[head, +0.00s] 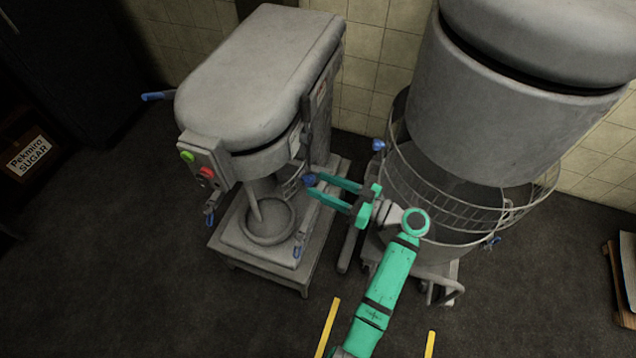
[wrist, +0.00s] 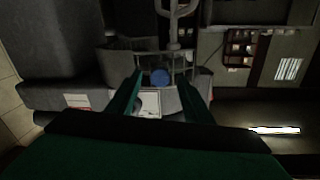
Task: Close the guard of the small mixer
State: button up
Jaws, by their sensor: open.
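The small mixer (head: 262,75) is a grey machine on a low stand at centre left in the head view. Its wire guard (head: 293,186) shows at the right side, under the mixer head, and the front above the bowl (head: 269,222) looks uncovered. A blue knob (head: 309,180) sits at the guard's edge. My gripper (head: 315,185) is open, with its green fingertips at the knob. In the wrist view the blue knob (wrist: 160,76) lies between the fingertips (wrist: 161,84), with gaps on both sides. Guard bars (wrist: 183,65) show behind it.
A large mixer (head: 500,110) with a wire guard (head: 440,205) stands close on the right of my gripper. A control box with green and red buttons (head: 203,165) is on the small mixer's left. The floor (head: 130,270) at the front left is clear.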

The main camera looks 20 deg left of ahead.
jog(key=shift+w+a, duration=0.1)
jog(key=shift+a, duration=0.75)
